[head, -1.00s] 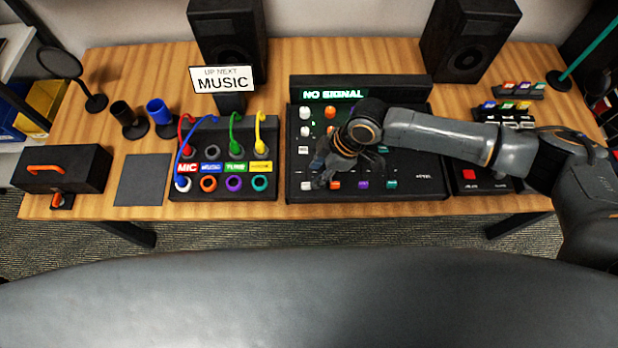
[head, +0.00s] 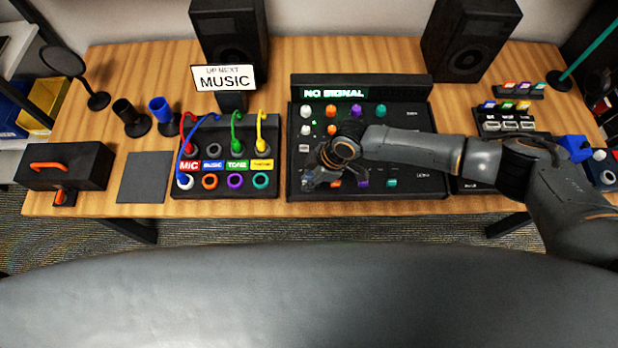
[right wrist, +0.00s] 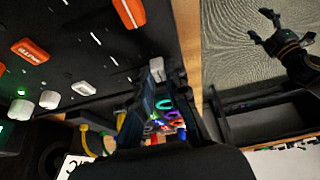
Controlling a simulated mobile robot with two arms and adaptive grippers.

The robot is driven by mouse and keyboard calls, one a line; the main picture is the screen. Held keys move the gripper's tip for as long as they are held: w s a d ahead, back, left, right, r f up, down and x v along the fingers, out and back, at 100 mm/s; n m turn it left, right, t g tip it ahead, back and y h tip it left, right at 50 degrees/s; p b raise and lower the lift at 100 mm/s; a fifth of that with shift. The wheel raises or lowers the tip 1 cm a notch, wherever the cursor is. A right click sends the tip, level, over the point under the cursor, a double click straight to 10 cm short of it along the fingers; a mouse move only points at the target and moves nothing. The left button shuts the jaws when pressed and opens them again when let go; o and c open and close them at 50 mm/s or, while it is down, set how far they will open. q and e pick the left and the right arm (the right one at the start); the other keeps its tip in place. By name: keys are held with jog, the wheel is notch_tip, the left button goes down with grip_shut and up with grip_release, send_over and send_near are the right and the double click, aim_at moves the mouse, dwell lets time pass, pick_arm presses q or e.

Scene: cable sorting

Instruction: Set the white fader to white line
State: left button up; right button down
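The mixer (head: 420,150) is a black panel at the middle of the desk, with its white fader at the near left corner. In the head view my right gripper (head: 312,181) is low over that corner and hides the fader and its line. In the right wrist view the white fader cap (right wrist: 156,67) shows at the tips of my right gripper (right wrist: 166,76). A gap shows between the fingers; I cannot tell whether they touch the cap. My left gripper (right wrist: 258,26) appears over the floor in the wrist view, its fingers apart; it is outside the head view.
An orange fader cap (right wrist: 129,12) sits beside the white one. The patch box (head: 225,190) with coloured cables stands left of the mixer. A display (head: 335,93) reads NO SIGNAL. Speakers (head: 229,42) stand behind. A dark case (head: 65,167) is at the far left.

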aim_at(304, 170)
jog(key=shift+w+f+b, duration=0.2)
jog(key=shift+w+b, duration=0.2)
jog(key=shift+b, duration=0.1)
jog(key=w+b, duration=0.2)
jog(key=w, duration=0.1)
jog(key=shift+w, duration=0.15)
jog(key=shift+w+r+b, duration=0.1)
jog(key=shift+w+b, duration=0.1)
jog(key=shift+b, duration=0.1)
jog(key=shift+r, duration=0.1)
jog(key=c, duration=1.3)
grip_release()
jog(key=shift+d, duration=0.1)
